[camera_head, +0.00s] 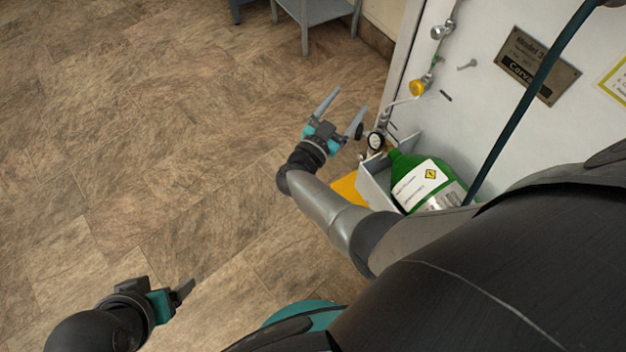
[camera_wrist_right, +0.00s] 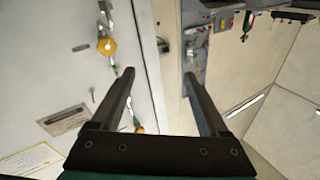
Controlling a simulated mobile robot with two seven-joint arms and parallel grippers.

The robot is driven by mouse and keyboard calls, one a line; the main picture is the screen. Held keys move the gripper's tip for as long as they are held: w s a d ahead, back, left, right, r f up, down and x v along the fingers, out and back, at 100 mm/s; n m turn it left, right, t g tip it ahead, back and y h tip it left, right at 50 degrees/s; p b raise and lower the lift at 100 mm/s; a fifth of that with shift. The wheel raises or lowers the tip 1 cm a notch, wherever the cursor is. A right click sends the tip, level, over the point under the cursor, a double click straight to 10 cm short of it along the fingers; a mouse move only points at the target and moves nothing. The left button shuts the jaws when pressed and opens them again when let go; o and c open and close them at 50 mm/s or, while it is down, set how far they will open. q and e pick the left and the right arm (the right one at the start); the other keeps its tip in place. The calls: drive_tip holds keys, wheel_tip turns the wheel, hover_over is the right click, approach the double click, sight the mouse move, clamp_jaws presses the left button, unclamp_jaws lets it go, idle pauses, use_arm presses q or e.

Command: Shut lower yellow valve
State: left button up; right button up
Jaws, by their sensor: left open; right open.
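A yellow valve knob (camera_head: 417,88) sits on pipework along the left edge of the white panel (camera_head: 480,100). In the right wrist view a yellow knob (camera_wrist_right: 106,46) shows left of the fingers, and a second yellow knob (camera_wrist_right: 140,130) shows between them, partly hidden. I cannot tell which of them the head view shows. My right gripper (camera_head: 350,100) is open and empty, left of the knob and apart from it; its spread fingers also show in the wrist view (camera_wrist_right: 159,75). My left gripper (camera_head: 184,289) is open and empty above the floor at lower left.
A pressure gauge (camera_head: 376,141) is close to my right gripper. A dark hose (camera_head: 540,75) crosses the panel in front of a metal plate (camera_head: 515,57). The floor (camera_head: 150,130) to the left is clear.

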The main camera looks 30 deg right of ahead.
drive_tip(key=s+a+f+n+t+y+p, duration=0.2)
drive_tip(key=s+a+f+n+y+p, duration=0.6)
drive_tip(key=y, duration=0.7)
drive_tip(key=s+a+f+n, duration=0.2)
drive_tip(key=a+f+n, duration=0.2)
drive_tip(key=f+n, duration=0.1)
drive_tip(key=shift+a+f+p, duration=0.2)
drive_tip(key=shift+p, duration=0.15)
